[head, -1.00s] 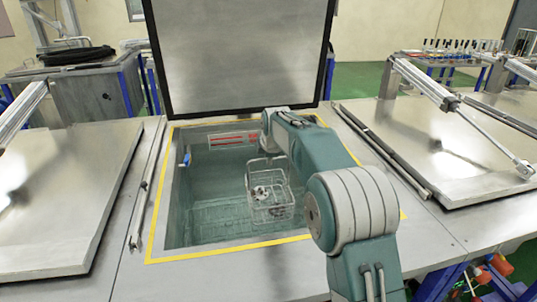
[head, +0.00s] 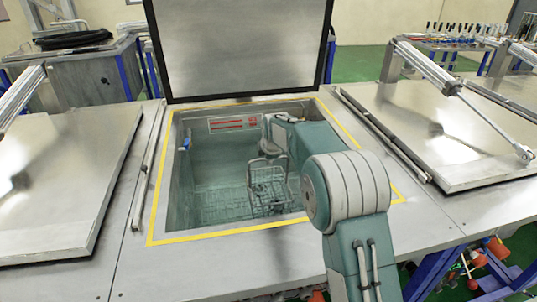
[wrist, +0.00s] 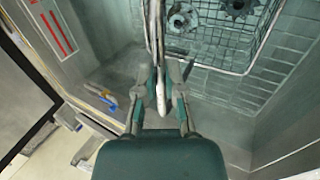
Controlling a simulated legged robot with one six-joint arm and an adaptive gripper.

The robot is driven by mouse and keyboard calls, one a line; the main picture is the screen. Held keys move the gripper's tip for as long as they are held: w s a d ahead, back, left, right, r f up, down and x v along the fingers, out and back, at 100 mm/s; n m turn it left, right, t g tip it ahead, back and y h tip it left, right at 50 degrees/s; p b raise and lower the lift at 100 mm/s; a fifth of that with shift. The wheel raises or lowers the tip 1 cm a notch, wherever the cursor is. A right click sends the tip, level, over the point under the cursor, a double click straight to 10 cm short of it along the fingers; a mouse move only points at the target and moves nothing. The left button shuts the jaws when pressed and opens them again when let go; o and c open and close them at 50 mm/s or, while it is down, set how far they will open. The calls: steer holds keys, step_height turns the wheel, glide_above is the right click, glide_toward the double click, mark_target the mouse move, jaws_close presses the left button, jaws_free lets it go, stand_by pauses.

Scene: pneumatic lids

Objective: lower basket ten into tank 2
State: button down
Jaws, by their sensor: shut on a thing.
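The open tank (head: 215,155) with a yellow border lies in the middle of the head view, its lid (head: 240,45) raised behind it. A wire basket (head: 268,190) hangs inside the tank, right of its middle. In the wrist view the basket (wrist: 205,68) shows toothed metal parts inside. My gripper (wrist: 160,80) is shut on the basket's handle (wrist: 155,25), seen edge-on. In the head view my arm reaches into the tank, with the basket below its end. I cannot tell whether the basket touches the grid on the tank floor. No number is readable on tank or basket.
Closed metal lids lie left (head: 60,190) and right (head: 450,130), with pneumatic cylinders (head: 430,68) above. A red-lined label (head: 232,123) is on the tank's back wall. A blue fitting (head: 185,143) sits at its left wall. The tank's left side is clear.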

steer(key=shift+f, duration=2.4)
steer(key=c, duration=0.7)
jaws_free()
steer(key=shift+f, duration=0.1)
steer(key=shift+s+d+r, duration=0.2)
steer(key=shift+s+r, duration=0.75)
steer(key=shift+r, duration=2.8)
steer(key=shift+s+d+r, duration=0.15)
steer(key=shift+s+r, duration=0.75)
steer(key=shift+r, duration=2.85)
steer(key=shift+s+d+r, duration=0.2)
steer(key=shift+s+r, duration=0.75)
steer(key=shift+r, duration=2.8)
